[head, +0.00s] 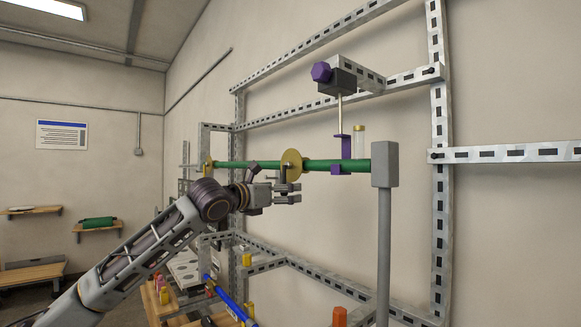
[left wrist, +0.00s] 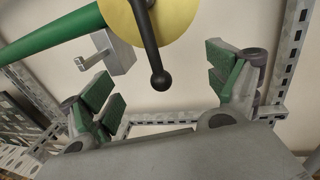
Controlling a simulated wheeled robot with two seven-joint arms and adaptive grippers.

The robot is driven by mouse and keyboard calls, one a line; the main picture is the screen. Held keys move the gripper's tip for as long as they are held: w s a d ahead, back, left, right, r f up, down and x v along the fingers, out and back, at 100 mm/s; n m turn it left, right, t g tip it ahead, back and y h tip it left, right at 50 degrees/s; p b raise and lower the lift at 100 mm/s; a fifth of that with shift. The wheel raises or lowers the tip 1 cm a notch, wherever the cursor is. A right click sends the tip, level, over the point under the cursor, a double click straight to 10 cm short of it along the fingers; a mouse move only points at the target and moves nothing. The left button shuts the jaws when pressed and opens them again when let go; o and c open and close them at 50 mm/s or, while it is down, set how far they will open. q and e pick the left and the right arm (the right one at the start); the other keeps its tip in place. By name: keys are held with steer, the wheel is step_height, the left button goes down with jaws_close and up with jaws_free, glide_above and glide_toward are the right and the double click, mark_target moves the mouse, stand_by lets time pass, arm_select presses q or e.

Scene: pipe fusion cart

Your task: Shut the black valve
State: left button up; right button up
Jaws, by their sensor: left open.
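The black valve handle (left wrist: 147,40) shows in the left wrist view. It is a lever with a ball end, hanging down in front of a yellow disc (left wrist: 180,18) on a green pipe (left wrist: 60,32). In the head view the yellow disc (head: 291,165) sits midway along the green pipe (head: 325,165). My left gripper (head: 289,193) is just below the disc in the head view. In the left wrist view it is open (left wrist: 163,85), with green-padded fingers on either side of the lever's ball end. I cannot tell contact. My right gripper is out of view.
A grey post (head: 384,220) stands right of the pipe's end. A purple bracket (head: 340,150) and a purple knob (head: 321,72) are right of the disc. Perforated metal rails (head: 440,200) line the wall. A blue bar (head: 228,300) lies below my arm.

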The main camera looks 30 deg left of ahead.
arm_select(q)
steer(key=s+a+b, duration=0.5)
steer(key=s+b, duration=0.3)
steer(key=s, duration=0.5)
steer(key=shift+a, duration=0.2)
stand_by(1.0)
stand_by(0.6)
